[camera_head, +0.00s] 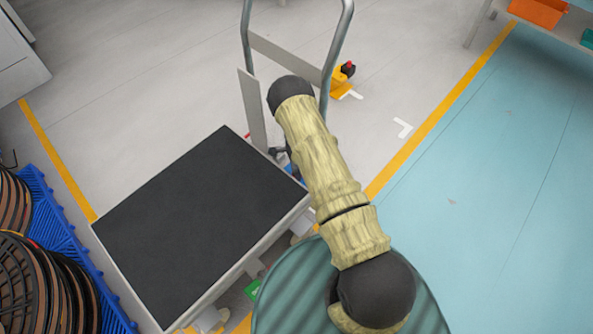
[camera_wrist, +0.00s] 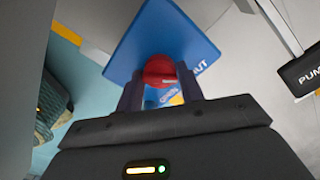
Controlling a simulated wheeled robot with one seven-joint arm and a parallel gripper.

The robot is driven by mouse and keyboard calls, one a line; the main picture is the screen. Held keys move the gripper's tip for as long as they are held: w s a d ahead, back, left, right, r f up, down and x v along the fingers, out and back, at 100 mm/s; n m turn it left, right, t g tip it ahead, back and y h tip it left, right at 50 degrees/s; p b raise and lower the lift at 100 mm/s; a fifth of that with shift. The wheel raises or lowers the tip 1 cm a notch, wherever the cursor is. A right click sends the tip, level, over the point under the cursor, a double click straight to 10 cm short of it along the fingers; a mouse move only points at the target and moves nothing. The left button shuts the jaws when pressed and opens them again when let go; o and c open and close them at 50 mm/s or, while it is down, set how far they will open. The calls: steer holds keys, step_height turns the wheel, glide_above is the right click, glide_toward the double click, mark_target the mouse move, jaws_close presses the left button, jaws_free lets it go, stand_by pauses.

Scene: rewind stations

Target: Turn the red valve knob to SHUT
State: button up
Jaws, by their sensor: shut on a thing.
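In the wrist view the red valve knob (camera_wrist: 159,70) stands on a blue plate (camera_wrist: 180,32). My gripper (camera_wrist: 160,88) has its two dark fingers on either side of the knob, shut on it. White lettering ending in "UT" shows on the plate to the right of the knob. Further lettering, seemingly "OPEN", and a yellow patch show between the fingers, partly hidden. A small pale mark shows at the knob's lower right; I cannot tell the knob's exact setting. In the head view my arm hides the knob, and my gripper is not clearly seen.
In the head view a trolley with a black deck (camera_head: 200,220) and a grey handle (camera_head: 247,30) stands beside my arm. Blue pallets (camera_head: 60,225) with reels (camera_head: 40,285) are at left. A black "PUM" label (camera_wrist: 302,70) shows at right in the wrist view. Teal floor at right is clear.

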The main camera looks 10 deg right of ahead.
steer(key=o, duration=0.9)
steer(key=shift+o, duration=0.2)
step_height(320, 180, up, 17)
steer(key=p, duration=0.4)
steer(key=shift+r, duration=0.2)
